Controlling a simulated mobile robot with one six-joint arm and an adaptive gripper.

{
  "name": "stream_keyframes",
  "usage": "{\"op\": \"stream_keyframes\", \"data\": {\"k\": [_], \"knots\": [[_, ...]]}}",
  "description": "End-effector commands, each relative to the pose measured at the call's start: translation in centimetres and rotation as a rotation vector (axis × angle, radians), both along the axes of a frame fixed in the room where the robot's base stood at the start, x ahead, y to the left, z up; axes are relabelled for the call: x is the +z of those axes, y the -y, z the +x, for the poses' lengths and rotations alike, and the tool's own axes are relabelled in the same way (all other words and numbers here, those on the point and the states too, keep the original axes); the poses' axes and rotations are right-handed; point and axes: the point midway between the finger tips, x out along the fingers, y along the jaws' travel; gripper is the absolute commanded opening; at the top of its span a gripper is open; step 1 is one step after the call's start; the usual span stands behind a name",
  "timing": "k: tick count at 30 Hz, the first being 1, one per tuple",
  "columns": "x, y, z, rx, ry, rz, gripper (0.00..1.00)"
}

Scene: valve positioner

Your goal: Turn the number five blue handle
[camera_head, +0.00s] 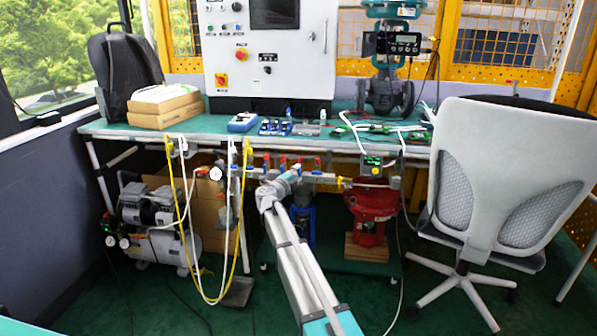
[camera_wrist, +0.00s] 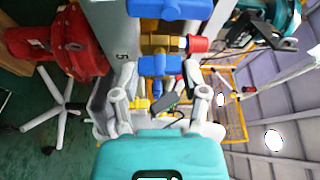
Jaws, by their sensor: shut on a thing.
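In the wrist view, a blue handle (camera_wrist: 159,66) sits on a brass valve body (camera_wrist: 160,44) with a red cap at its right. The number 5 label (camera_wrist: 122,57) shows on the pale panel just left of it. My gripper (camera_wrist: 160,76) has one finger on each side of this blue handle and is shut on it. In the head view, my gripper (camera_head: 289,178) reaches the valve manifold under the bench edge. The number five handle is hidden or too small to tell there.
The manifold (camera_head: 325,178) carries several red handles. Yellow and white hoses (camera_head: 188,225) hang at its left. A red actuator (camera_head: 371,203) stands under the bench (camera_head: 225,136), and a grey chair (camera_head: 505,180) at the right. Another blue part (camera_wrist: 168,9) lies above the valve in the wrist view.

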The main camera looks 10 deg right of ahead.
Motion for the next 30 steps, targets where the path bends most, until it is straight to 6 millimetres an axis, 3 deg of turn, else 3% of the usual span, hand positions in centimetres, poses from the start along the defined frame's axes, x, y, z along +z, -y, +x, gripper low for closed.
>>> {"op": "stream_keyframes", "data": {"k": [9,23,24,28,30], "knots": [[0.08,0.04,-0.13,-0.001,0.038,0.116,0.09],[-0.02,0.1,-0.14,-0.002,0.042,0.131,0.09],[-0.02,0.11,-0.14,-0.002,0.042,0.131,0.64],[0.0,0.12,-0.1,-0.001,0.042,0.13,0.89],[0.01,0.1,-0.08,-0.001,0.042,0.129,0.91]]}}
